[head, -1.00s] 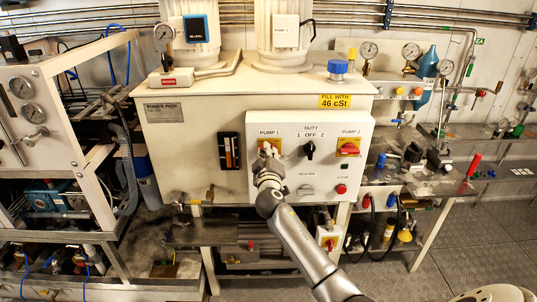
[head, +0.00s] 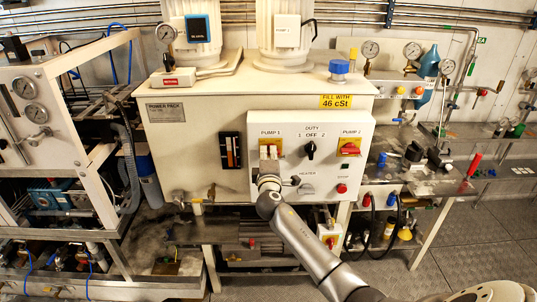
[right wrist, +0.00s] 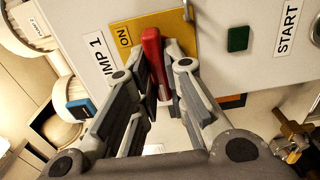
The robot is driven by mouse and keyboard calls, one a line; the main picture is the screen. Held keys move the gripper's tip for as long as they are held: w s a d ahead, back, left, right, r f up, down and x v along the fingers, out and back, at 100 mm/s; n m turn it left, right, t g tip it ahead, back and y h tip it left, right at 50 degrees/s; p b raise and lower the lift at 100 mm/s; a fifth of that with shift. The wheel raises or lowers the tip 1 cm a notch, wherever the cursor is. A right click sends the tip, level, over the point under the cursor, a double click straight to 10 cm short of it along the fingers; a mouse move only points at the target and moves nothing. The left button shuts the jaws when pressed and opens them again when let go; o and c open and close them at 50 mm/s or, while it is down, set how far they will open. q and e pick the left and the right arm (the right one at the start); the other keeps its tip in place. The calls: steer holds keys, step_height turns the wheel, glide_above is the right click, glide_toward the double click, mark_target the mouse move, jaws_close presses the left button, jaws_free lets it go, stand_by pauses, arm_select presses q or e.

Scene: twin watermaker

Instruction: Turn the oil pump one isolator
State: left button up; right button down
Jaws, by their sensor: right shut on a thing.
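The pump one isolator is a red handle (right wrist: 152,48) on a yellow plate (right wrist: 128,34) marked ON, beside the PUMP 1 label in the right wrist view. In the head view its yellow plate (head: 262,142) shows at the left of the white control panel, with the handle mostly hidden by my gripper. My right gripper (head: 269,152) is at the isolator. In the right wrist view its fingers (right wrist: 150,88) are closed on both sides of the red handle. My left gripper is not in view.
The panel (head: 324,182) also carries the black duty switch (head: 310,150), the red pump two isolator (head: 350,149) and a red button (head: 341,188), all to the right of my gripper. A green button (right wrist: 238,39) shows near the START label in the right wrist view.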

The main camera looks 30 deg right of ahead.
steer(key=shift+f, duration=0.1)
stand_by(0.4)
steer(key=c, duration=1.5)
jaws_free()
steer(key=shift+s+a, duration=0.1)
steer(key=v, duration=1.2)
